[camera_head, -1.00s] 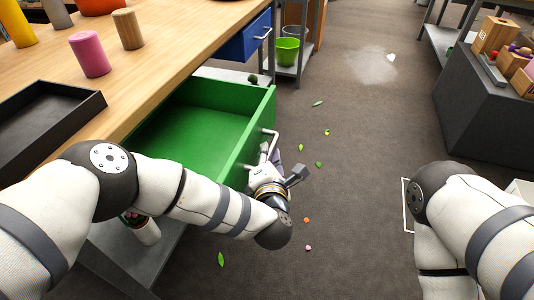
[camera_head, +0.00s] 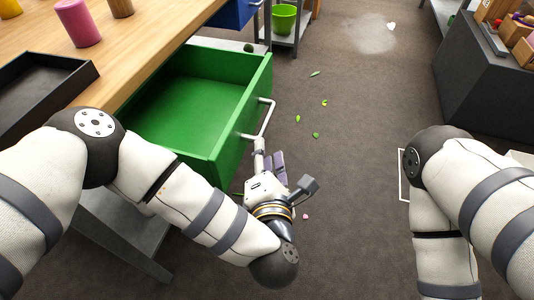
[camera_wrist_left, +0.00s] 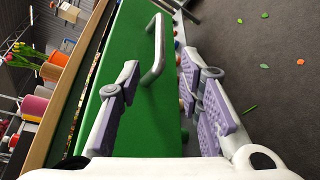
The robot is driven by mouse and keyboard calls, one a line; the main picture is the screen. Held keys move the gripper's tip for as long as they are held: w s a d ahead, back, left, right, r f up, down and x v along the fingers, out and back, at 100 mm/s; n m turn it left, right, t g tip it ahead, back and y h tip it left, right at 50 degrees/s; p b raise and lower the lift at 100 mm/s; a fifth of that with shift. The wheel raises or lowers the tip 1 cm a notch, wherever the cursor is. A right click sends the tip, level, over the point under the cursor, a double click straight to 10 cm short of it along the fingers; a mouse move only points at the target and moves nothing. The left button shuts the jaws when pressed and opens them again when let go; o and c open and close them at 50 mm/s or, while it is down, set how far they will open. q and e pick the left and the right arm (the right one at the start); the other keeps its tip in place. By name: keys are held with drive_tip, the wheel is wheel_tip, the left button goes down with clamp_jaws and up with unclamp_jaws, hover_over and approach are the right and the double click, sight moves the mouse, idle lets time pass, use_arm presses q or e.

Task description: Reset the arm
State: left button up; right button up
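My left gripper (camera_head: 268,158) is in front of the open green drawer (camera_head: 228,120), just below its pale bar handle (camera_head: 268,118) in the head view. In the left wrist view the two purple-padded fingers of my left gripper (camera_wrist_left: 165,85) are spread apart with nothing held. The drawer's handle (camera_wrist_left: 157,45) shows beyond and between them, apart from the pads. The drawer is pulled out and looks empty inside. My right arm (camera_head: 450,210) comes in from the right, but its gripper is out of view.
The wooden table (camera_head: 140,45) holds a black tray (camera_head: 40,90) and a pink cylinder (camera_head: 78,22). A blue drawer (camera_head: 236,12) and a green bucket (camera_head: 285,18) are beyond. A dark cabinet (camera_head: 490,95) stands at the right. The floor between is open, with scattered leaves.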

idle(0.3)
use_arm(q)
drive_tip(key=s+a+f+m+g+h+p, duration=0.25)
drive_tip(key=s+a+f+m+g, duration=0.25)
drive_tip(key=s+m, duration=0.5)
drive_tip(key=s+a+f+m+g+h+p, duration=0.1)
drive_tip(key=s+a+f+m+g+p, duration=0.5)
drive_tip(key=s, duration=0.5)
drive_tip(key=s+a+r+m+g+y, duration=0.2)
drive_tip(key=s+a, duration=0.4)
drive_tip(key=s, duration=0.3)
drive_tip(key=s+a+r+m+g+y, duration=0.1)
drive_tip(key=s+a+r+m+g, duration=0.3)
drive_tip(key=s, duration=0.6)
drive_tip(key=a+m+g+p, duration=0.1)
drive_tip(key=a+m, duration=0.1)
drive_tip(key=a, duration=0.1)
drive_tip(key=shift+s+a+y, duration=0.15)
drive_tip(key=shift+a+y, duration=0.05)
drive_tip(key=shift+y, duration=0.15)
use_arm(e)
drive_tip(key=w+r+t, duration=0.3)
drive_tip(key=w+r, duration=0.5)
drive_tip(key=r, duration=0.2)
drive_tip(key=shift+w, duration=0.35)
